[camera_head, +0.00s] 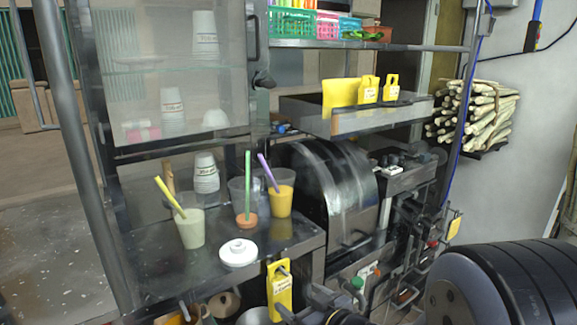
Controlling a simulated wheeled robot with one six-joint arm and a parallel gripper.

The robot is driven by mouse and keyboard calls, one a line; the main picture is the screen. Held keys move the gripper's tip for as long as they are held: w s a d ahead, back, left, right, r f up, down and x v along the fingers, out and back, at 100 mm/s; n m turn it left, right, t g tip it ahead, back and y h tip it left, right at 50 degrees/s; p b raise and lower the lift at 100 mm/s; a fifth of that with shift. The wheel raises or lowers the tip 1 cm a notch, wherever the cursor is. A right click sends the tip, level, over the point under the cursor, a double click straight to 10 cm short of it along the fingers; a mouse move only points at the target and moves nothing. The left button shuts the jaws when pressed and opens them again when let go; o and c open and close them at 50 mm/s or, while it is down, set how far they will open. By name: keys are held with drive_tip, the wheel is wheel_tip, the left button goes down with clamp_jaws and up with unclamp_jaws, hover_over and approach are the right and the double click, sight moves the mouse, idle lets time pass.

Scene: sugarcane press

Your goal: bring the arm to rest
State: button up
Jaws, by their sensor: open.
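A large black ribbed part of my arm fills the lower right corner of the head view, in front of the press. My gripper's jaws do not show in this view, so I cannot see whether anything is near them. The sugarcane press (330,195) with its curved metal cover stands in the middle. On the metal counter (150,270) to its left stand a cup of pale juice with a yellow straw (190,228), a clear cup with a green straw (241,200) and a cup of orange juice with a purple straw (280,200).
A white lid (238,252) lies near the counter's front edge. Stacked cups (206,172) stand behind. A yellow tag (279,290) hangs at the front. Cane stalks (480,112) rest on a wall rack at the right. A metal post stands at the left; floor shows beyond it.

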sight(283, 285)
drive_tip(key=x, duration=0.8)
drive_tip(key=shift+f, duration=0.1)
drive_tip(key=shift+r, duration=0.35)
drive_tip(key=shift+s+d+r+p, duration=0.25)
drive_tip(key=shift+s+d+p, duration=0.1)
drive_tip(key=shift+s, duration=0.2)
drive_tip(key=shift+s+d+f, duration=0.1)
drive_tip(key=shift+s, duration=0.05)
